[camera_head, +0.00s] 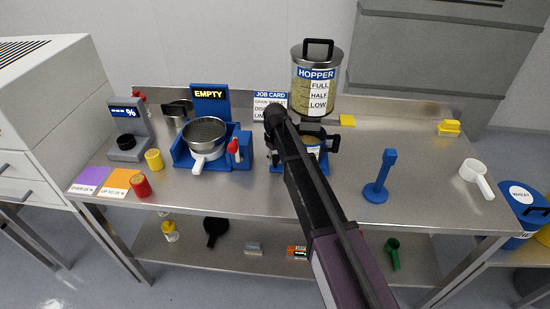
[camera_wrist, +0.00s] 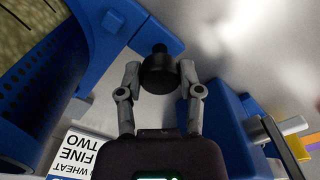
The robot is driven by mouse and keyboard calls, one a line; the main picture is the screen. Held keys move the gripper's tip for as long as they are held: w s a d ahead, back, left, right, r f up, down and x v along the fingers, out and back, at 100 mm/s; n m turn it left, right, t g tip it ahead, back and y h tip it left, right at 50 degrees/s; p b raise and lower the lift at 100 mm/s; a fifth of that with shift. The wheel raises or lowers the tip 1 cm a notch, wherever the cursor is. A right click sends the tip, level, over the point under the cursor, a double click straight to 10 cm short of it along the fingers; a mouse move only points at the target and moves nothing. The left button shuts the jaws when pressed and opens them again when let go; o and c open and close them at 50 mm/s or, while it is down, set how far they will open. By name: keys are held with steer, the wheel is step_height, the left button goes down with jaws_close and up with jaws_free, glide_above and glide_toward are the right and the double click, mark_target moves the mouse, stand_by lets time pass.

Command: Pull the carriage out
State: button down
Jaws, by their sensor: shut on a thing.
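My gripper (camera_wrist: 160,80) has its two grey fingers on either side of a round black knob (camera_wrist: 158,72), shut on it in the wrist view. The knob has a short dark stem beside the end of a blue arm (camera_wrist: 146,32); I take this blue structure to be the carriage, but its joint with the knob is not clear. A blue perforated part (camera_wrist: 35,95) is at the left, with grain-coloured material above it. In the head view my dark arm reaches over the table and hides part of the blue stand (camera_head: 318,165) below the hopper (camera_head: 316,80).
A pan with a black handle (camera_head: 333,143) sits at the stand. To the left are a white-handled sieve (camera_head: 206,132) on a blue holder and a scale (camera_head: 128,143). To the right are a blue post (camera_head: 383,175) and a white scoop (camera_head: 475,175).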

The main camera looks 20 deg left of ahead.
steer(key=s+d, duration=0.1)
steer(key=s, duration=0.4)
steer(key=s+d, duration=0.1)
steer(key=s, duration=0.5)
steer(key=s+d, duration=0.2)
steer(key=s, duration=0.4)
steer(key=shift+d, duration=0.1)
steer(key=shift+f, duration=0.1)
steer(key=shift+c, duration=1.3)
jaws_free()
steer(key=shift+s, duration=0.1)
steer(key=shift+w, duration=0.25)
